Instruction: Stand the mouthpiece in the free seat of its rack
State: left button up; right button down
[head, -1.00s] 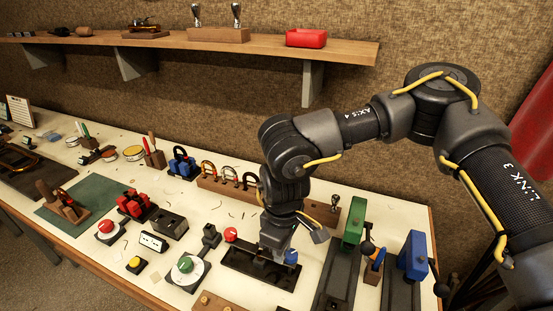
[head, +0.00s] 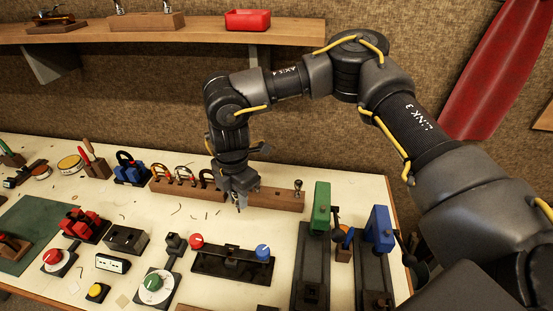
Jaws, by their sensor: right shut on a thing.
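My right gripper (head: 239,205) is shut, pointing down, over the bench in front of a long wooden block (head: 275,197). What it grips, which I take to be the mouthpiece, is almost wholly hidden by the fingers. A wooden rack (head: 147,22) with two silver mouthpieces (head: 168,6) standing upright in it is on the wall shelf; their tops are cut off by the frame. I cannot make out a free seat in it. The long block carries several horseshoe-shaped pieces and a small knobbed piece (head: 298,186) at its right end. My left gripper is not in view.
A black fixture (head: 210,262) with red and blue knobs lies in front of the gripper. Green (head: 321,207) and blue (head: 380,226) slide tools stand to the right. A red tray (head: 247,20) sits on the shelf (head: 205,32), which overhangs the back.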

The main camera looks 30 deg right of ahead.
jog(key=w+d+n+p, duration=0.1)
jog(key=w+d+n, duration=0.2)
jog(key=d+n, duration=0.4)
jog(key=w+d+n+p, duration=0.1)
jog(key=w+d+n, duration=0.2)
jog(key=d+n, duration=0.4)
jog(key=shift+d+r+n, duration=0.2)
jog(key=shift+r+n, duration=0.1)
jog(key=shift+n, duration=0.9)
notch_tip(320, 180, down, 6)
jog(key=b, duration=0.2)
jog(key=shift+r+b, duration=0.1)
jog(key=shift+b, duration=0.25)
jog(key=shift+p, duration=0.35)
dwell(0.4)
jog(key=shift+f+b, duration=1.05)
jog(key=shift+f, duration=0.75)
